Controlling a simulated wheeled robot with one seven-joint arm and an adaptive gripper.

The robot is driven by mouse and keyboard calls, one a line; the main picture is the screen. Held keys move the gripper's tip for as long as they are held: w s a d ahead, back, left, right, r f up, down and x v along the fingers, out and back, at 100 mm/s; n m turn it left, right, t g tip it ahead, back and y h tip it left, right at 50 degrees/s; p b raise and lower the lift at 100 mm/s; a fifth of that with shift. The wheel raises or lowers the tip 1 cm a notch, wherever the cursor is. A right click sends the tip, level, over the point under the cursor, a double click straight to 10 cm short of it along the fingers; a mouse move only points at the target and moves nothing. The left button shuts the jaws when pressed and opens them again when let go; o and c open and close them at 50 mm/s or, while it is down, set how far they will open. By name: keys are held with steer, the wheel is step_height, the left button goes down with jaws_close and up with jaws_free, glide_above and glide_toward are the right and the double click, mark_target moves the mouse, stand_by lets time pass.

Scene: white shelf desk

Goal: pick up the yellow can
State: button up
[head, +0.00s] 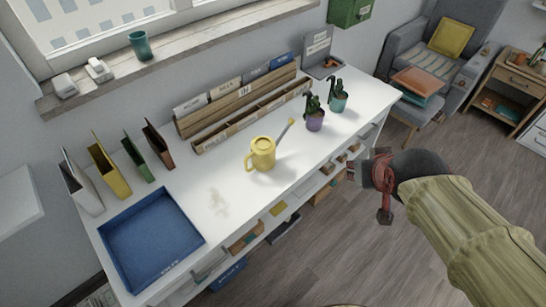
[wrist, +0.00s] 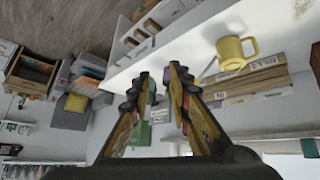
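The yellow can (head: 262,153) is a watering can with a loop handle on its left and a long spout pointing up to the right. It stands upright on the white desk (head: 226,179), near the middle. It also shows in the wrist view (wrist: 232,50), where the scene is turned over. My gripper (head: 367,190) is off the desk's front edge, to the right of the can and well apart from it. In the wrist view the two fingers (wrist: 159,76) stand apart with nothing between them, so my gripper is open and empty.
A purple pot (head: 315,122) and a teal pot (head: 338,102) with plants stand right of the can. A wooden file organizer (head: 240,105) is behind it. A blue tray (head: 150,240) and upright binders (head: 108,172) are at left.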

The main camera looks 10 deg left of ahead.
steer(key=w+a+f+n+t+y, duration=0.1)
steer(key=w+a+f+n, duration=0.1)
steer(key=w+a+f, duration=0.45)
steer(key=n+t+y, duration=0.1)
steer(key=n+y, duration=0.4)
steer(key=y, duration=0.2)
glide_toward(247, 166)
steer(key=shift+w+a+f, duration=0.9)
steer(key=shift+a+f, duration=0.05)
steer(key=shift+f, duration=0.2)
steer(key=shift+w+a+f+y, duration=0.15)
steer(key=shift+a+y, duration=0.1)
steer(key=shift+y, duration=0.05)
steer(key=shift+b+x, duration=0.45)
steer(key=shift+x, duration=0.45)
steer(key=b+x, duration=0.1)
steer(key=x, duration=0.1)
steer(key=b+x, duration=0.1)
steer(key=x, duration=0.2)
steer(key=shift+w+d+r, duration=0.2)
steer(key=shift+w, duration=0.05)
steer(key=shift+w+a, duration=0.1)
steer(key=shift+w, duration=0.05)
steer(key=shift+r, duration=0.1)
